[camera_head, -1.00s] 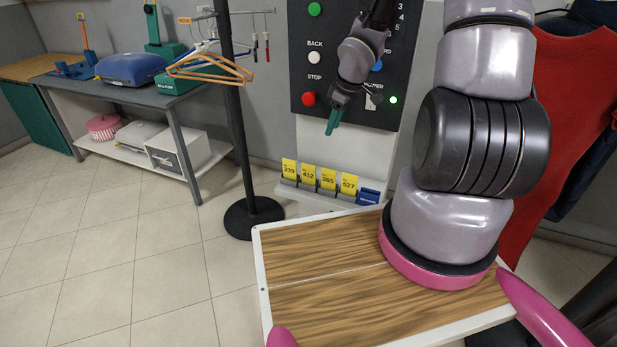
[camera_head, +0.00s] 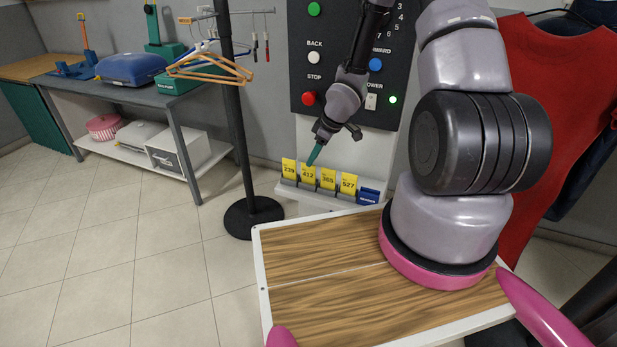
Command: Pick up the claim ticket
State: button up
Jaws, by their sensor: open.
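Several yellow claim tickets stand upright in grey holders on a small white shelf (camera_head: 335,201) below the control panel. From left to right they are ticket 239 (camera_head: 289,168), ticket 412 (camera_head: 308,174), ticket 365 (camera_head: 328,179) and ticket 527 (camera_head: 348,184). My gripper (camera_head: 314,157) is open and empty, with green fingers pointing down and left. In the picture its fingertips are just above the top of ticket 412. I cannot tell the exact gap in depth.
A blue block (camera_head: 369,196) sits at the shelf's right end. The black control panel (camera_head: 345,60) with coloured buttons is behind my arm. A black pole (camera_head: 236,110) with hangers stands to the left. A wood-topped surface (camera_head: 330,270) lies in front.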

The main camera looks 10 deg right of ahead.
jog(key=x, duration=0.4)
jog(key=shift+s+a+f, duration=0.1)
jog(key=shift+a+f, duration=0.1)
grip_shut()
notch_tip(320, 180, up, 18)
dwell(0.7)
notch_tip(320, 180, up, 7)
jog(key=shift+r, duration=0.25)
dwell(1.1)
